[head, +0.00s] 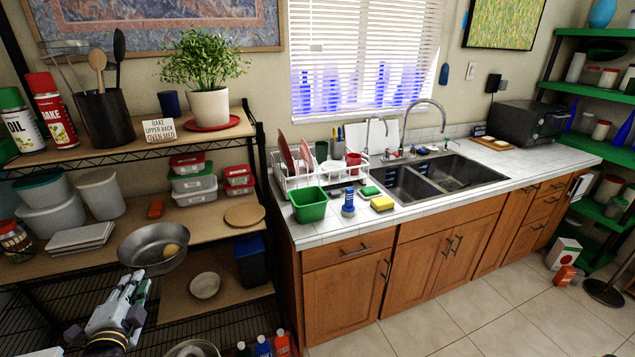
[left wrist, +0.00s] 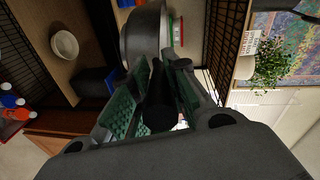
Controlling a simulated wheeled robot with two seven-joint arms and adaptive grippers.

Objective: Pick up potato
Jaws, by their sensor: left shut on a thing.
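The potato (head: 171,249) is a small tan-brown lump inside a grey metal pan (head: 142,241), near its right side. The pan also shows in the left wrist view (left wrist: 143,38), where the potato is hidden. My left gripper (head: 133,284) is at the near side of the pan, below it in the head view. In the left wrist view its green-padded fingers (left wrist: 158,88) are around the pan's dark handle (left wrist: 158,105), shut on it. The gripper does not touch the potato. My right gripper is not in view.
A wooden shelf rack (head: 205,232) with containers and a bowl (head: 205,285) stands behind and beside the pan. A dark blue bin (head: 250,262) is at its right. The counter (head: 330,225) holds a green basket (head: 309,205) and a sink.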

